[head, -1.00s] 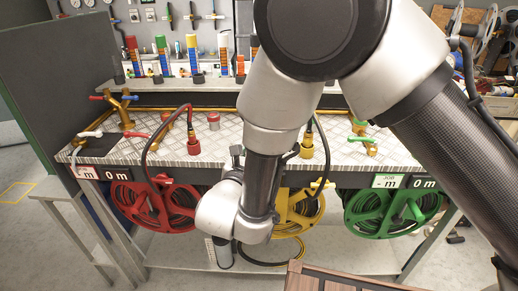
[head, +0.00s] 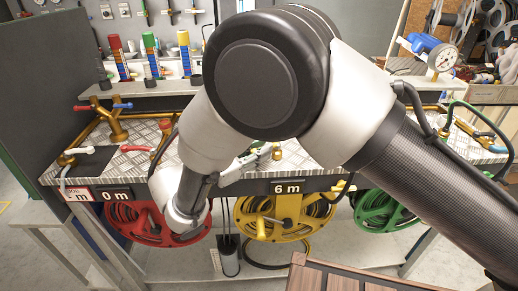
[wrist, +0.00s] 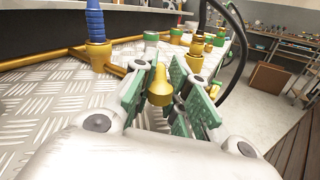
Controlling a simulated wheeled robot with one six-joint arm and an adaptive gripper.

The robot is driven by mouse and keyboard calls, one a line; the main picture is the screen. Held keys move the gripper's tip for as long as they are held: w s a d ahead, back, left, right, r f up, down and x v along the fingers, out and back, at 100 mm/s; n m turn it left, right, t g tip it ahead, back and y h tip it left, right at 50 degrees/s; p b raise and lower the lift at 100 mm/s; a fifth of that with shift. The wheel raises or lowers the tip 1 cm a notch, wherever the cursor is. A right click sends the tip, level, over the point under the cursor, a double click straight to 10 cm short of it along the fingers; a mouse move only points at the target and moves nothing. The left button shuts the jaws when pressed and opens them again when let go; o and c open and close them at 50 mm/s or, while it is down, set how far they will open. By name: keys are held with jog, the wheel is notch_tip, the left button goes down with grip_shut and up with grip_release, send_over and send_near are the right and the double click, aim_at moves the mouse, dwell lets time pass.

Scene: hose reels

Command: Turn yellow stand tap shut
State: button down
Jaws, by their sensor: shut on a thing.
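My gripper (head: 246,165) reaches over the front edge of the metal-topped bench, above the yellow reel (head: 258,215). In the wrist view its green-padded fingers (wrist: 165,95) stand on both sides of a yellow-gold piece (wrist: 160,86) and are shut on it. This piece looks like part of the yellow stand tap; its lower end and its joint are hidden by the fingers. In the head view brass fittings (head: 277,152) show just beyond the fingers. I cannot tell how far the tap is turned.
The red reel (head: 150,219) and green reel (head: 385,211) hang on either side. A blue-topped fitting (wrist: 96,24) stands on brass pipe left of the fingers, and a black hose (wrist: 233,50) curves at the right. A gauge (head: 442,58) is at back right. A wooden top (head: 340,277) is in front.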

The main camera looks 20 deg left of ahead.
jog(key=shift+w+a+m+h, duration=0.1)
jog(key=shift+m+h, duration=0.2)
jog(key=c, duration=1.5)
grip_release()
jog(key=shift+o, duration=0.2)
jog(key=v, duration=1.2)
jog(key=shift+r, duration=0.2)
jog(key=shift+a, duration=0.15)
